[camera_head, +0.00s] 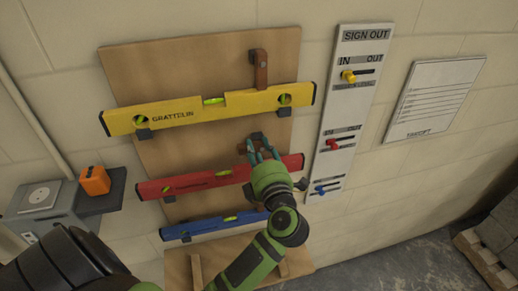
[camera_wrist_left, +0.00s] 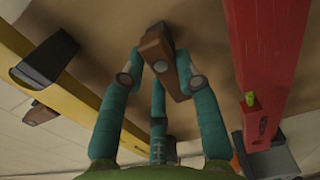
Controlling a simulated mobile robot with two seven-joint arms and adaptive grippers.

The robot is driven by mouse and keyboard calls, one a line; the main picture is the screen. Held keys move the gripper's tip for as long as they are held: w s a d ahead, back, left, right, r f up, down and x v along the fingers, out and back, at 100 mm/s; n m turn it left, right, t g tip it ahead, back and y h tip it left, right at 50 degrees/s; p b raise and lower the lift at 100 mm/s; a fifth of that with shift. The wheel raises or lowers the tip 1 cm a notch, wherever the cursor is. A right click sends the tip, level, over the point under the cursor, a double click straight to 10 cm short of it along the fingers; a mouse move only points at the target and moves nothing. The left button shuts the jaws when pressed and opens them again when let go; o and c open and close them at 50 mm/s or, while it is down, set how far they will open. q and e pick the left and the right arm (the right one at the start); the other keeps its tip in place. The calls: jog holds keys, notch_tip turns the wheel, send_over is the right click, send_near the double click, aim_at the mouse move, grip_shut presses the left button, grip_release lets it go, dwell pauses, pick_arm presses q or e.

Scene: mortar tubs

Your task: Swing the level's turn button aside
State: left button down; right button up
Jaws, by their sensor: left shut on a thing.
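The red level (camera_head: 216,179) lies on brackets on the wooden board, between a yellow and a blue level. My left gripper (camera_head: 258,150) is at the board just above the red level's right part. Its teal fingers are shut on a brown wooden turn button (camera_wrist_left: 159,52), which shows between the fingertips in the left wrist view. The fingers partly cover the button in the head view. The red level also shows at right in the left wrist view (camera_wrist_left: 265,50), apart from the fingers. My right gripper is not in view.
The yellow level (camera_head: 180,112) is above, with its own turn button (camera_head: 261,66) upright. The blue level (camera_head: 205,227) is below, partly behind my arm. Right of the board hangs a sign-out panel (camera_head: 347,107). An orange block (camera_head: 94,180) sits on a shelf at left.

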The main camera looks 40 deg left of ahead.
pick_arm(q)
jog(key=c, duration=0.9)
grip_release()
jog(key=v, duration=1.2)
jog(key=shift+w, duration=0.1)
